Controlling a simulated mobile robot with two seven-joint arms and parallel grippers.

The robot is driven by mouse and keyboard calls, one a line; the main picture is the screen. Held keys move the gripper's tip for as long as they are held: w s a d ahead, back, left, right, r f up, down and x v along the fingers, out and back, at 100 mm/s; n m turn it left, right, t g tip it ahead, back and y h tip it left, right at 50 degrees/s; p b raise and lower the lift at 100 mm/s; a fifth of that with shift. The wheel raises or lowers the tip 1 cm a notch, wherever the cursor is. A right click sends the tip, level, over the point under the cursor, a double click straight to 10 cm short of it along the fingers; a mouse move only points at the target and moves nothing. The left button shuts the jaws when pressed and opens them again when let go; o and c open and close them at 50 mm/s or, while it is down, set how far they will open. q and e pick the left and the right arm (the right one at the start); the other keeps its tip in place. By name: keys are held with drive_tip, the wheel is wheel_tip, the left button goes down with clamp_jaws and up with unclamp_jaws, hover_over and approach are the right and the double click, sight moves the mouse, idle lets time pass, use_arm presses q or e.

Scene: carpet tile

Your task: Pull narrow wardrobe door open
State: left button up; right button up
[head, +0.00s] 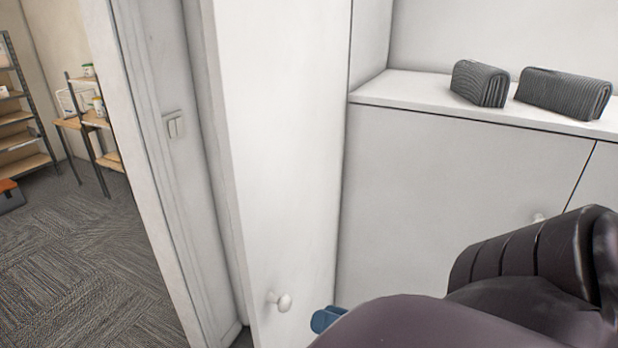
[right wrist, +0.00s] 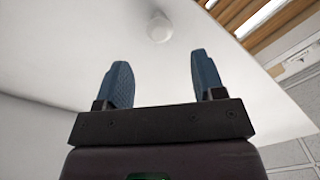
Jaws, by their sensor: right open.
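The narrow wardrobe door (head: 285,150) is a tall white panel left of the middle in the head view. Its round white knob (head: 281,301) is low on it, towards its left side. I cannot tell whether the door is shut or slightly ajar. My right gripper (head: 327,318) shows only its blue fingers, just right of the knob; my dark arm hides the rest. In the right wrist view the right gripper (right wrist: 163,78) is open and empty. The knob (right wrist: 159,28) is beyond the fingertips, in line with the gap and apart from them. My left gripper is not in view.
Right of the door is a low white cabinet (head: 440,170) with two grey folded items (head: 562,92) on top.

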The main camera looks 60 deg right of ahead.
drive_tip(key=shift+s+d, duration=0.2)
drive_tip(key=shift+s, duration=0.85)
